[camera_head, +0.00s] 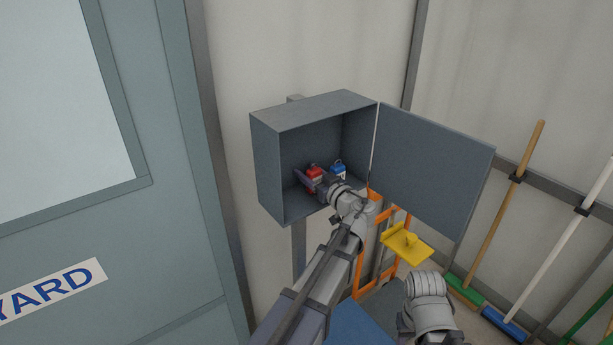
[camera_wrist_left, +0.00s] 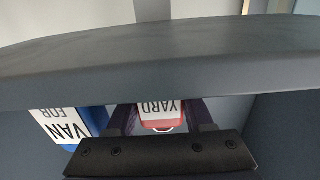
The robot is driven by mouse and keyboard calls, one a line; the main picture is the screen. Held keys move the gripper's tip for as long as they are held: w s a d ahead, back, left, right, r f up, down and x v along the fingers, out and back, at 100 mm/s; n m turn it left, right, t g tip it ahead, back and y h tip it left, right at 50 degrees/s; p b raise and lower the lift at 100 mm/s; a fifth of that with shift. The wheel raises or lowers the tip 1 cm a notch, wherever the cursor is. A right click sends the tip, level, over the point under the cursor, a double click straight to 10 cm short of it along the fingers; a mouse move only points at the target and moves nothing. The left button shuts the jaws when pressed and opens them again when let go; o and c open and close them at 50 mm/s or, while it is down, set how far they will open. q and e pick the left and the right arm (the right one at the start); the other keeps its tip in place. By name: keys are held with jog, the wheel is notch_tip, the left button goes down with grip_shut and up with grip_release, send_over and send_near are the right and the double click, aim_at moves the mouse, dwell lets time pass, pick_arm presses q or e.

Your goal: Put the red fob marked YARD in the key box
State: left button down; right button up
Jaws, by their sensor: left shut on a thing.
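The open grey key box (camera_head: 268,165) is on the wall, its door (camera_head: 430,165) swung out to the right. My left gripper (camera_head: 313,184) reaches in through the open front and is shut on the red fob (camera_head: 314,173). In the left wrist view the red fob (camera_wrist_left: 158,112) shows its white YARD label between my left gripper's fingers (camera_wrist_left: 160,122). I cannot tell whether the fob touches the box floor. My right gripper is not in view; only a grey link of my right arm shows.
A blue fob (camera_head: 338,171) marked VAN is in the box beside the red one; it also shows in the left wrist view (camera_wrist_left: 68,128). The box's edge (camera_wrist_left: 150,65) crosses the left wrist view. An orange frame (camera_head: 361,276), a yellow object (camera_head: 405,243) and brooms (camera_head: 505,205) stand right.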

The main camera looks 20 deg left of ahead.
pick_arm(q)
jog(key=shift+d, duration=0.25)
jog(key=c, duration=0.6)
grip_release()
jog(key=shift+a+f, duration=0.1)
jog(key=shift+a, duration=0.05)
jog(key=shift+r, duration=0.35)
jog(key=v, duration=1.2)
jog(key=shift+f, duration=0.2)
